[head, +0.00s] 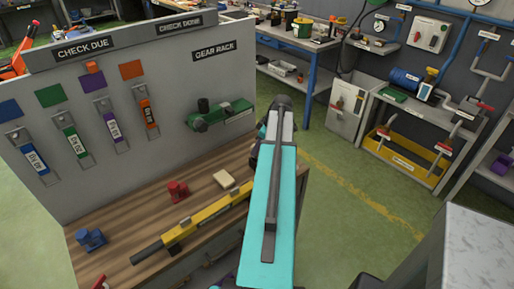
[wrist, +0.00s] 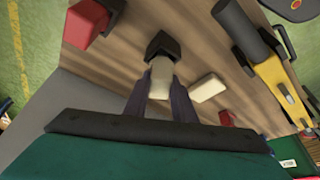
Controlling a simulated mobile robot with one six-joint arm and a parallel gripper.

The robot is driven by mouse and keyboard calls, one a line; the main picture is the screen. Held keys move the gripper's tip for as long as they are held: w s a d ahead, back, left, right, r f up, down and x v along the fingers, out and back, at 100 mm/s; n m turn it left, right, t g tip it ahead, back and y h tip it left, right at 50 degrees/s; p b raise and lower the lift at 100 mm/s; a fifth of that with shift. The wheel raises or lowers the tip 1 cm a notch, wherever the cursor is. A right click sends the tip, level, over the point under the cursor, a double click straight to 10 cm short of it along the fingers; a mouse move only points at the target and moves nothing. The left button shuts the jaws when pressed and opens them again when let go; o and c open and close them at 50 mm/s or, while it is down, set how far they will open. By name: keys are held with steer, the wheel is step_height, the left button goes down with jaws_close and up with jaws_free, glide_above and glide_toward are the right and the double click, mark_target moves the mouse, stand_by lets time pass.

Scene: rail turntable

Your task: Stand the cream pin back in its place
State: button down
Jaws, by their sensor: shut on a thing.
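My gripper (wrist: 160,72) shows in the wrist view with its two dark fingers on either side of a cream pin (wrist: 160,84). It is shut on this pin. A black block (wrist: 162,45) is just beyond the fingertips, in line with the pin. I cannot tell whether the pin touches the block or is joined to it. A separate cream block (wrist: 209,86) lies on the wooden bench to the right of the fingers. It also shows in the head view (head: 224,179). My own arm hides the gripper and the held pin in the head view.
A yellow tool with a dark bar (head: 205,216) lies along the bench (head: 130,220). A red clamp-like piece (head: 177,191) and a blue one (head: 90,240) stand nearby. A grey board (head: 180,60) with hanging tags rises behind.

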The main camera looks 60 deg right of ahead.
steer(key=shift+f+b, duration=0.5)
steer(key=shift+f, duration=0.35)
steer(key=c, duration=1.4)
jaws_free()
steer(key=b+v, duration=0.3)
steer(key=v, duration=1.1)
steer(key=shift+w+f, duration=0.1)
steer(key=shift+w, duration=0.05)
